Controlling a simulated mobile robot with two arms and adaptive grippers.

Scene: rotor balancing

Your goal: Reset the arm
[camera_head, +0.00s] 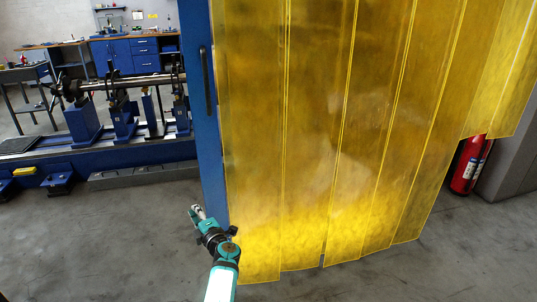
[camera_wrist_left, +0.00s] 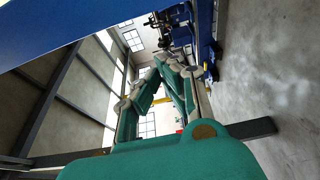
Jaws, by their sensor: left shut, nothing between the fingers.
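My left gripper (camera_head: 196,211) shows low in the head view, left of the bottom of a yellow strip curtain. Its fingers are shut with nothing between them. It is near the foot of a blue post (camera_head: 211,150), and I cannot tell whether it touches the post. In the left wrist view the teal gripper fingers (camera_wrist_left: 165,72) come together, with the room tilted behind them. My right gripper is not in view.
The yellow strip curtain (camera_head: 340,130) fills the middle and right. The balancing machine (camera_head: 110,155) stands at the left on a blue base. A red fire extinguisher (camera_head: 467,165) stands at the far right. The grey floor (camera_head: 100,245) at lower left is clear.

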